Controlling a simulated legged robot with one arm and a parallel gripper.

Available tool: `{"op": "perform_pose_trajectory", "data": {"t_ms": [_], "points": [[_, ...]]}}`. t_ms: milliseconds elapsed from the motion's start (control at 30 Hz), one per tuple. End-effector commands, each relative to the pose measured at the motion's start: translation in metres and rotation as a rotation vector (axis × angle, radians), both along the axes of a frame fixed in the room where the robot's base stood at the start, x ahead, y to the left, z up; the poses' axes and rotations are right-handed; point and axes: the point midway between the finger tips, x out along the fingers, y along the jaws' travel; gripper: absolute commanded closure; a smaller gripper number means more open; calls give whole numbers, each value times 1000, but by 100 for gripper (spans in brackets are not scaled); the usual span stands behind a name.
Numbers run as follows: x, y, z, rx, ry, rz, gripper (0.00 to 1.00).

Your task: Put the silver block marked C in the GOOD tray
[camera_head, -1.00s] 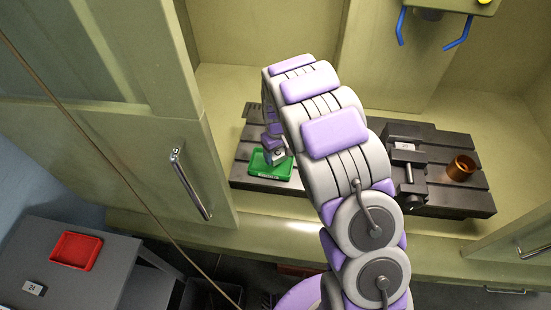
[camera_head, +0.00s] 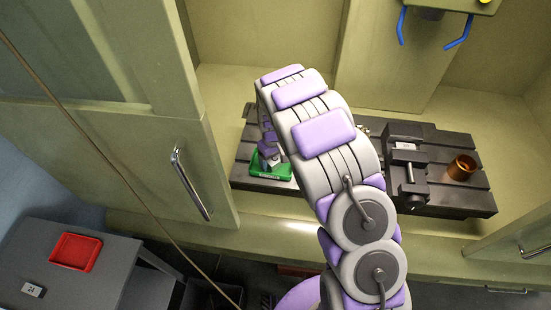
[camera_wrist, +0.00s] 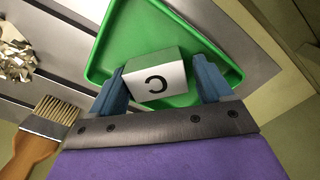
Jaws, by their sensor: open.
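The silver block (camera_wrist: 155,82) has a white face marked with a C, which appears turned around in the wrist view. It is inside the green tray (camera_wrist: 105,42), between the two blue fingers of my gripper (camera_wrist: 158,68). The fingers are open, one on each side of the block; I cannot tell whether either touches it. In the head view the green tray (camera_head: 256,170) sits at the left end of the dark slotted table, with my gripper (camera_head: 270,158) over it. Its front lettering is too small to read, and my arm hides part of this area.
A brush (camera_wrist: 40,135) and metal shavings (camera_wrist: 14,52) lie left of the tray in the wrist view. A vise (camera_head: 407,175) and copper cylinder (camera_head: 462,168) stand right on the slotted table (camera_head: 440,205). A red tray (camera_head: 76,251) and a label marked 24 (camera_head: 34,290) are on a grey cart.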

Motion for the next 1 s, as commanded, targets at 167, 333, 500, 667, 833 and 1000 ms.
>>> {"op": "perform_pose_trajectory", "data": {"t_ms": [167,333,500,667,833,1000], "points": [[0,0,10,2,-3,2,21],[1,-7,34,9,-5,2,21],[1,-11,70,13,-5,1,21],[2,-5,101,6,-4,2,21],[2,-1,118,1,-6,2,21],[1,-3,121,3,-3,1,21]]}}
